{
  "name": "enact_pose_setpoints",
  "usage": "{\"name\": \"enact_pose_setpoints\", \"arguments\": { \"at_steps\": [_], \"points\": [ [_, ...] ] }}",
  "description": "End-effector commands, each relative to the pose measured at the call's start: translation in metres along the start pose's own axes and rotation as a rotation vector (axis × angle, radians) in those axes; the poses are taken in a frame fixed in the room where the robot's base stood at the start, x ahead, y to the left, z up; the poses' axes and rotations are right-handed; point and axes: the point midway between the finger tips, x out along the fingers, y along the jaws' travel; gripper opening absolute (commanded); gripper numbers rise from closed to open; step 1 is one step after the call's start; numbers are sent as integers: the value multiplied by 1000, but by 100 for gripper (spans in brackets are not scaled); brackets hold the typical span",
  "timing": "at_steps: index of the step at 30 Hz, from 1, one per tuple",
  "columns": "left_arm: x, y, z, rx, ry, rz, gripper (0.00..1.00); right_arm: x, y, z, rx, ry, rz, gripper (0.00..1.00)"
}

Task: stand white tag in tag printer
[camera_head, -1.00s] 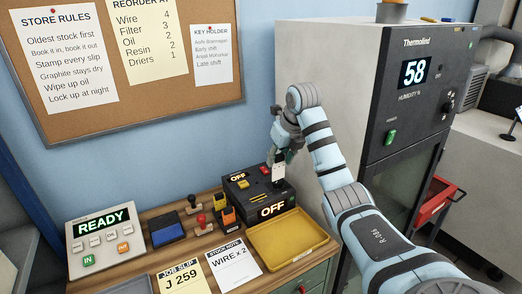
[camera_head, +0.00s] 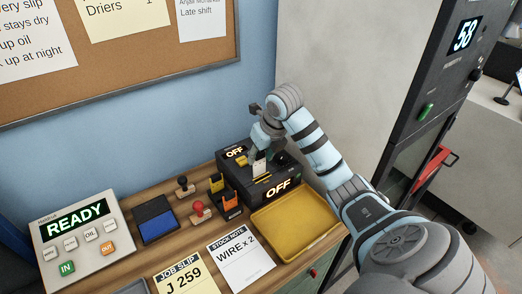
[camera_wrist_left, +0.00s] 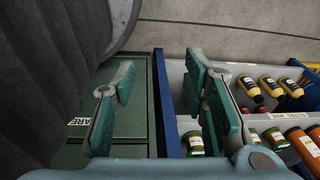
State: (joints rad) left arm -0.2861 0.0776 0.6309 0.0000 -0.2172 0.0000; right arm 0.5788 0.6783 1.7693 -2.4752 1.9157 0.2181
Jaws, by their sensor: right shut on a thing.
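The white tag (camera_head: 260,168) is upright in my right gripper (camera_head: 264,152), which is shut on its upper part. The tag's lower end meets the top of the black tag printer (camera_head: 234,184) in the head view. I cannot tell how deep it sits in a slot.
Stamps (camera_head: 199,210), a blue ink pad (camera_head: 156,219), paper slips (camera_head: 240,264) and a READY keypad (camera_head: 80,250) lie to the left. The left wrist view shows an open drawer (camera_wrist_left: 178,95) with several bottles.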

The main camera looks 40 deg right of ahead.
Motion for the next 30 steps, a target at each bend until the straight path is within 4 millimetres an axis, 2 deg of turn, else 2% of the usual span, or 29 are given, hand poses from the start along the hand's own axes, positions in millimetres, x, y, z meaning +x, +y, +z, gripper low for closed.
{"name": "enact_pose_setpoints", "arguments": {
  "at_steps": [4, 9, 12, 22, 30],
  "points": [
    [-1, -1, -2, 0, 1, -1, 40, -1, 0, 1, -2, 0, 0, 15],
    [-3, -1, 20, 2, -34, -1, 40, -1, 0, 1, -2, -1, 0, 15],
    [-4, -1, 26, 2, -44, -1, 40, -1, 0, 1, -2, -1, 0, 15],
    [-6, -2, 11, 2, -21, -2, 40, -1, 2, 3, -2, -1, 0, 15],
    [-6, -2, 13, 2, -24, -2, 40, -1, 2, 3, -2, -1, 0, 15]
  ]
}}
